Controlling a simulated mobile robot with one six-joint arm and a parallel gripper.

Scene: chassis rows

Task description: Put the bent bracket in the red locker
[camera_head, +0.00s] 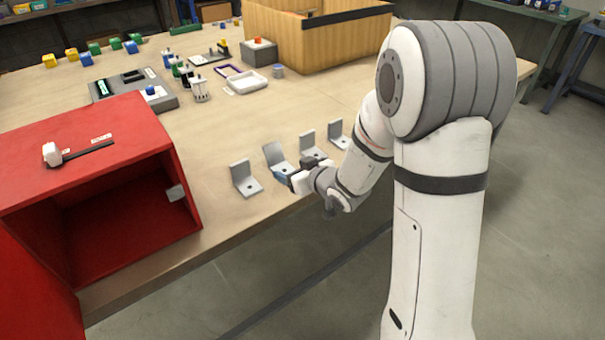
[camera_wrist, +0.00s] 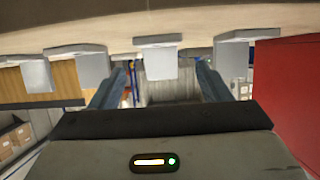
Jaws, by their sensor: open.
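Several grey L-shaped brackets stand in a row along the table's near edge in the head view. The second from the left (camera_head: 275,156) has an upright plate that leans back more than the others, so it looks like the bent bracket. In the wrist view, which looks upside down, a bracket (camera_wrist: 160,62) shows between my two fingers. My gripper (camera_head: 288,178) is open at the near side of the leaning bracket; its fingers (camera_wrist: 157,84) look spread to either side, contact unclear. The red locker (camera_head: 85,152) stands open at left, its visible inside empty.
Neighbouring brackets (camera_head: 244,178) (camera_head: 312,147) stand close on both sides of the leaning one. A white-headed mallet (camera_head: 75,153) lies on the locker top. The locker door (camera_head: 35,290) swings out at lower left. Trays and small parts lie farther back.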

